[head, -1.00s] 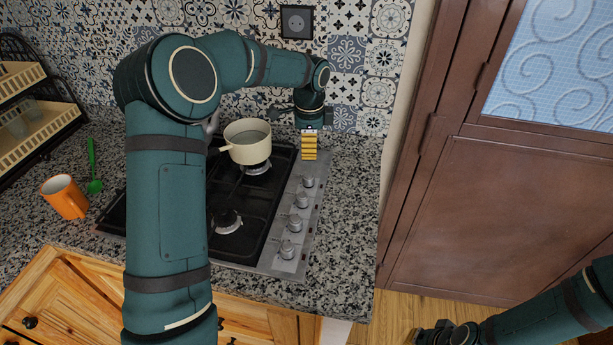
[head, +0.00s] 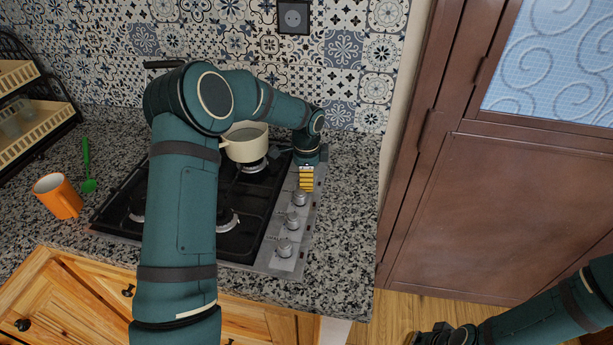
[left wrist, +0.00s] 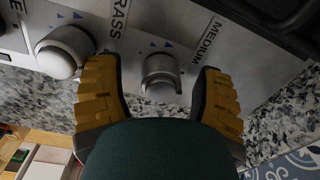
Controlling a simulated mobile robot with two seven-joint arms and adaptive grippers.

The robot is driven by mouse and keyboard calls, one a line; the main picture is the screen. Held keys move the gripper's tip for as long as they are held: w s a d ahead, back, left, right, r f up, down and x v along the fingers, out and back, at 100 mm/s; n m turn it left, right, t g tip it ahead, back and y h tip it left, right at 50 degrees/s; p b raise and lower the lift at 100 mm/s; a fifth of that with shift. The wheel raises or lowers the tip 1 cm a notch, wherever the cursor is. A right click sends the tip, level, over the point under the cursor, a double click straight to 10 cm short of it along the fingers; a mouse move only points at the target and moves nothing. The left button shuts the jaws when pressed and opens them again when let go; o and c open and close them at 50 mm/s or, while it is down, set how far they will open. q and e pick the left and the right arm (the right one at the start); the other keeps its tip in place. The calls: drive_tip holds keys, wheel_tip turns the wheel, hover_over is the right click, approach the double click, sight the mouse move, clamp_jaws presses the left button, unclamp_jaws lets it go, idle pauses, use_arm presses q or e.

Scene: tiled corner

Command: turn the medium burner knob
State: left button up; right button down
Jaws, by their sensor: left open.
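The medium burner knob (left wrist: 161,74) is a round silver knob beside the printed word MEDIUM. In the left wrist view it sits between the two yellow-padded fingers of my left gripper (left wrist: 158,92), with a gap on each side. In the head view my left gripper (head: 306,179) is over the back end of the knob row and hides this knob. My left gripper is open. My right gripper (head: 428,335) is at the bottom edge of the head view, dark and partly cut off.
A neighbouring knob (left wrist: 64,52) is close to the left finger. More knobs (head: 291,220) line the stove's steel strip. A cream pot (head: 246,150) stands on a back burner. An orange mug (head: 58,197) and green spoon (head: 87,165) lie left. A brown door (head: 480,215) is right.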

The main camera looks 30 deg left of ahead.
use_arm(q)
clamp_jaws()
drive_tip(key=shift+n, duration=0.3)
drive_tip(key=n, duration=1)
idle(0.4)
idle(0.3)
unclamp_jaws()
drive_tip(key=shift+w, duration=0.1)
